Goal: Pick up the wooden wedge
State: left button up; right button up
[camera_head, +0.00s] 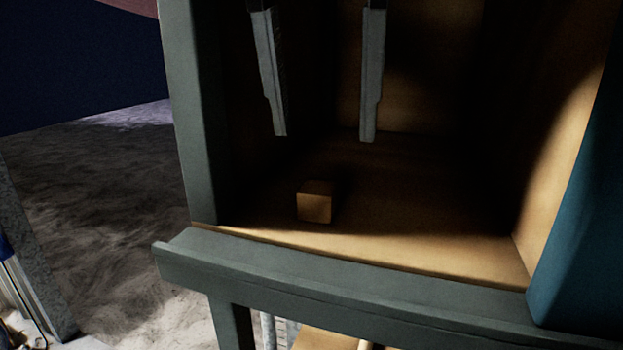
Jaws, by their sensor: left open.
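The wooden wedge (315,203) looks like a small brown block. It rests on the wooden floor of a cabinet compartment, near the front edge and left of the middle. My left gripper (324,138) points down inside the compartment. Its two grey fingers are wide apart with nothing between them. The fingertips show above the wedge in the picture and do not touch it. I cannot tell how far behind or above it they are. My right gripper is not in view.
The compartment has a grey-green front ledge (345,290) and a left post (195,120). A wooden wall (560,150) and a teal panel (585,240) bound the right side. The compartment floor (430,225) right of the wedge is clear. The back is in deep shadow.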

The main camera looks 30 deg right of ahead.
aim_at(322, 180)
pick_arm(q)
notch_tip(322, 180, down, 3)
jog(key=shift+w+r, duration=0.1)
jog(key=x, duration=0.3)
jog(key=shift+w+d+p, duration=0.1)
jog(key=shift+w+p, duration=0.15)
jog(key=shift+p, duration=0.15)
jog(key=shift+f, duration=0.2)
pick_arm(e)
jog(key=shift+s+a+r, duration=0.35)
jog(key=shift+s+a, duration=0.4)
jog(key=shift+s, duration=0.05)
pick_arm(q)
grip_shut()
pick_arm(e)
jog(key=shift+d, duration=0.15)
